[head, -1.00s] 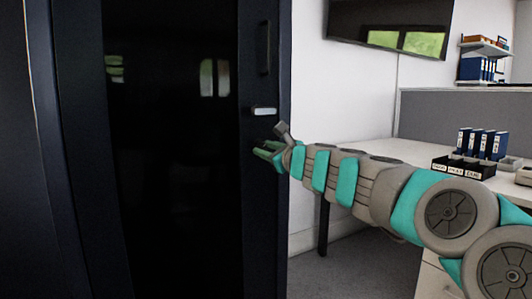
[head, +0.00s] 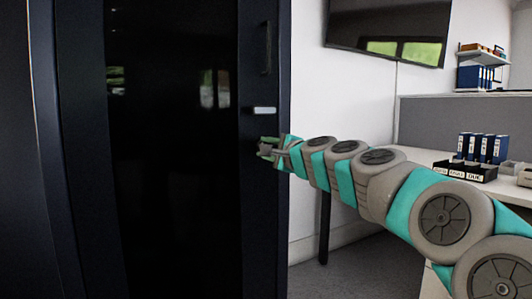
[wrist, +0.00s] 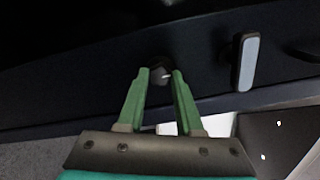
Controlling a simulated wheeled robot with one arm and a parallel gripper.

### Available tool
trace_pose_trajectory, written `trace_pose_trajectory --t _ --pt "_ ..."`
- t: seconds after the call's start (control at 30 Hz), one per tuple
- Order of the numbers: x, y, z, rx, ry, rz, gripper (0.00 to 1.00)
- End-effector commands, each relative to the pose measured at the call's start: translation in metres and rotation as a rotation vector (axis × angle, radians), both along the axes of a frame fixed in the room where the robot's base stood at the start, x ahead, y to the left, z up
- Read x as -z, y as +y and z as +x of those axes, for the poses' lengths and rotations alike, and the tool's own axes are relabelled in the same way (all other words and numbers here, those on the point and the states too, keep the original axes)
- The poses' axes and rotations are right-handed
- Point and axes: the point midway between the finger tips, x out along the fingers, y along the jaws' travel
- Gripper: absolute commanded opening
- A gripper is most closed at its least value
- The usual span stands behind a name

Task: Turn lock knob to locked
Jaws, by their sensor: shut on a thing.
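The lock knob (wrist: 160,76) is a small dark round knob with a light mark on the dark door frame. In the wrist view it sits between the green fingertips of my gripper (wrist: 160,72), which is shut on it. In the head view my gripper (head: 266,149) is at the frame of the dark cabinet door (head: 175,190), below a light bar-shaped plate (head: 264,110). The fingers and wrist hide the knob there. The plate also shows to the right of the fingers in the wrist view (wrist: 248,62).
A dark upright handle (head: 265,48) is on the frame above the plate. A white desk (head: 410,155) with black trays (head: 465,170) and blue binders (head: 482,147) stands at the right, behind my arm. A wall screen (head: 388,30) hangs above.

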Motion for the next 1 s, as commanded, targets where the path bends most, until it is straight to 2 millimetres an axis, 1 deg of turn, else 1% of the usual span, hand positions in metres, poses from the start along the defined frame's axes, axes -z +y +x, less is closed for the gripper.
trace_pose_trajectory --t 0.23,0.67,0.7,0.93,0.97,1.0 --pt "0.0009 0.0003 0.0001 0.000 -0.032 -0.049 0.00" --pt "0.0007 0.0006 -0.0001 -0.002 -0.036 -0.056 0.00" --pt "0.0007 0.0006 -0.0001 -0.002 -0.036 -0.056 0.36" --pt "0.0003 0.0003 -0.0002 -0.001 -0.036 -0.055 0.62" --pt "0.0003 0.0003 -0.0002 -0.001 -0.036 -0.055 0.65" --pt "0.0003 0.0003 -0.0002 -0.001 -0.036 -0.055 0.65"
